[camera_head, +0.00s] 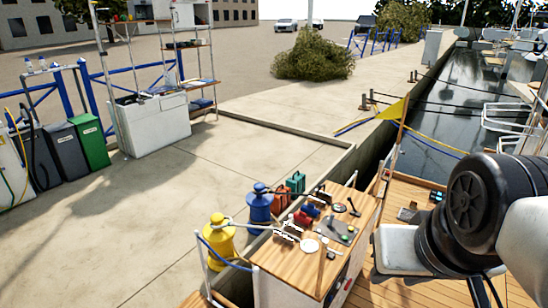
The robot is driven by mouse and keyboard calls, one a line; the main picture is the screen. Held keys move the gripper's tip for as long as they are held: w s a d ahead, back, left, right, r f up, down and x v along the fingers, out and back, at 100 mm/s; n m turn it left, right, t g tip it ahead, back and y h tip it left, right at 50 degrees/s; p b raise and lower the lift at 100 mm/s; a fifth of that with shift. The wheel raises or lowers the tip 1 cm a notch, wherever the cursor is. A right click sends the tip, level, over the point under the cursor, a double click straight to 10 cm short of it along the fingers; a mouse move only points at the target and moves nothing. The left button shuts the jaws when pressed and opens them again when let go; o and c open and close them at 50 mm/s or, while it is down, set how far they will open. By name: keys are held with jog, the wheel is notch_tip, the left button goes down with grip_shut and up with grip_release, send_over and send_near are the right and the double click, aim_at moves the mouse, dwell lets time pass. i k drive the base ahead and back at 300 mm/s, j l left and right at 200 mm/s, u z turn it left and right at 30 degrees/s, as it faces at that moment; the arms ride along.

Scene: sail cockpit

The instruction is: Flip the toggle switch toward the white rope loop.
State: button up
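A small grey panel (334,231) with a green spot lies on the wooden worktop (288,276). The toggle switch is too small to pick out, so I cannot tell its position. A white, looped shape (288,231) at the worktop's left edge looks like the white rope loop, but its detail is unclear. A pale round disc (309,246) lies between it and the panel. My arm enters from the right, with a black joint and pale links. No gripper fingers show, and I cannot tell where my gripper is relative to the switch.
A blue winch-like object (259,206) and a yellow one (219,240) stand left of the worktop. Red and blue items (305,215) crowd its back left. Wooden deck (400,293) lies to the right, with water beyond.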

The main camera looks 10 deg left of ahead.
aim_at(331, 216)
jog(key=u, duration=0.65)
jog(key=z, duration=0.7)
jog(key=i+l+u, duration=0.1)
jog(key=u, duration=0.7)
jog(key=i+l+u, duration=0.1)
jog(key=l+u, duration=0.2)
jog(key=i+l+u, duration=0.1)
jog(key=l+u, duration=0.8)
jog(key=l, duration=2.7)
